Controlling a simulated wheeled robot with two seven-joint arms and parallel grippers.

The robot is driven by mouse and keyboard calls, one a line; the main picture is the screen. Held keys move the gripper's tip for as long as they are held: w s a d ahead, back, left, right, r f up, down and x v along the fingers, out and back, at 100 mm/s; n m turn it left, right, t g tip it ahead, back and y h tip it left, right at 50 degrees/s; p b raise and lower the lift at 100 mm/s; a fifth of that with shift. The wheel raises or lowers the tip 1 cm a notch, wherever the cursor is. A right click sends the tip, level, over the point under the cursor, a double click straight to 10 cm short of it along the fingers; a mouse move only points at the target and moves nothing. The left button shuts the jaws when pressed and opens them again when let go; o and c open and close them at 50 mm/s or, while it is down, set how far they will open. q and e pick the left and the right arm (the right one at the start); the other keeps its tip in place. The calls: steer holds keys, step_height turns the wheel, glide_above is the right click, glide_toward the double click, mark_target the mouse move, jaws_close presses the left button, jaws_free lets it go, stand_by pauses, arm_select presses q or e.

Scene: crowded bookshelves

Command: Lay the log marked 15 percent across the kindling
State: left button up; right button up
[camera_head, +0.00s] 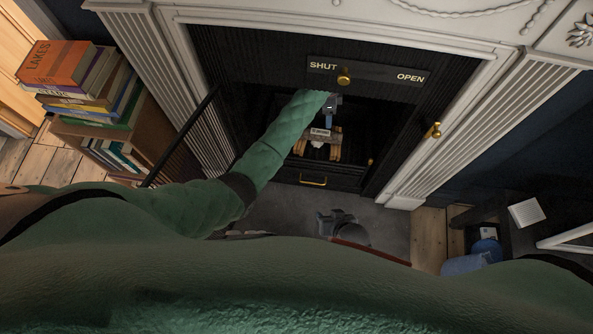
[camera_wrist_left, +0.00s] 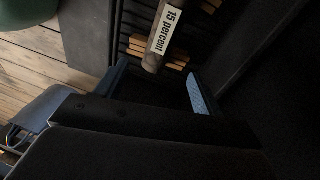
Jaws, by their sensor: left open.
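The log marked 15 percent (camera_wrist_left: 154,62) shows in the left wrist view with its white label up. It lies over the pale kindling sticks (camera_wrist_left: 176,66), crossing them; whether it touches every stick is unclear. In the head view a pale label shows inside the dark firebox, with light wood pieces (camera_head: 335,152) below it. My left gripper (camera_wrist_left: 158,84) is open, its two fingers apart, with the near log end just beyond them and nothing held. In the head view the left arm reaches into the firebox. My right gripper (camera_head: 335,217) is low over the hearth; its jaws are unclear.
The firebox has a dark panel (camera_head: 375,76) above, marked SHUT and OPEN, with a brass knob (camera_head: 344,77). A drawer with a brass handle (camera_head: 313,181) is below. Stacked books (camera_head: 58,62) stand left. A dark table with a white block (camera_head: 526,213) is right.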

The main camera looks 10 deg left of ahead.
arm_select(q)
steer(key=s+r+n+t+h, duration=0.3)
steer(key=s+r+n+t, duration=0.3)
steer(key=s+r, duration=0.45)
steer(key=s+a+f+n, duration=0.2)
steer(key=s+f, duration=0.2)
steer(key=s, duration=0.5)
steer(key=s+a+f+n+t, duration=0.1)
steer(key=s+a+f+n, duration=0.1)
steer(key=s, duration=0.7)
steer(key=s+a+f+n, duration=0.3)
steer(key=s+f+n, duration=0.1)
steer(key=s, duration=0.5)
steer(key=shift+s+f+t, duration=0.15)
steer(key=shift+f+t, duration=0.25)
steer(key=shift+f, duration=0.5)
arm_select(e)
steer(key=shift+w, duration=0.1)
arm_select(q)
steer(key=shift+a, duration=0.1)
arm_select(e)
steer(key=shift+w+r, duration=0.15)
steer(key=shift+w, duration=0.05)
